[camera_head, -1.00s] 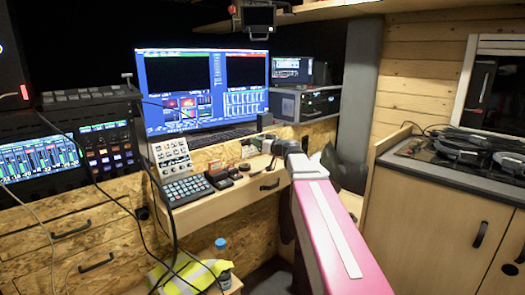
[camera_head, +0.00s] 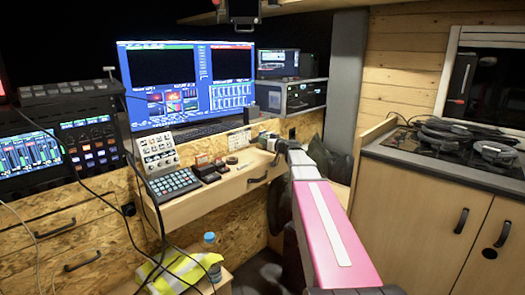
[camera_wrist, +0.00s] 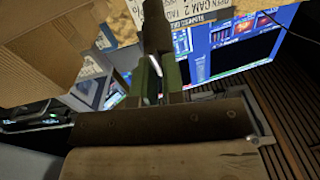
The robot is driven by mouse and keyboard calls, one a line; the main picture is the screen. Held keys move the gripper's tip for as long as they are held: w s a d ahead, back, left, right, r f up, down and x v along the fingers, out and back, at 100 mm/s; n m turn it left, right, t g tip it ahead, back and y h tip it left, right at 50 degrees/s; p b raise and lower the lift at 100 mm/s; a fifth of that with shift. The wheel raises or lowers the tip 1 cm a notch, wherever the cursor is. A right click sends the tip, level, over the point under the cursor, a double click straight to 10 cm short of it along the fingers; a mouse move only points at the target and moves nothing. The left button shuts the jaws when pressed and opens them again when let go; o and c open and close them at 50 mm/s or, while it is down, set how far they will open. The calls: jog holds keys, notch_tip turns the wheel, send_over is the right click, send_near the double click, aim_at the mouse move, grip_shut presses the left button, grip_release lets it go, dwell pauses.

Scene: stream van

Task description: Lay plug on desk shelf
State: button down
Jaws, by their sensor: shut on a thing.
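The desk shelf (camera_head: 238,172) is the light wooden worktop below the large monitor, with a drawer in its front. My gripper (camera_head: 268,142) is over the right part of this shelf, near its back. In the wrist view my gripper (camera_wrist: 157,72) has its greenish fingers closed around a dark upright piece, which I take to be the plug (camera_wrist: 157,30). A small pale strip shows between the fingers. The plug's full shape is unclear, and it is too small to make out in the head view. I cannot tell whether it touches the shelf.
A keypad (camera_head: 174,184), a white control panel (camera_head: 157,152) and small dark devices (camera_head: 205,170) occupy the shelf's left and middle. The monitor (camera_head: 186,85) stands behind. A cabinet (camera_head: 420,215) with cables on top is at right. Loose cables hang at left.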

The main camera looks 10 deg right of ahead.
jog(key=shift+f, duration=2)
jog(key=shift+f, duration=0.1)
jog(key=c, duration=1.2)
grip_release()
jog(key=v, duration=1.2)
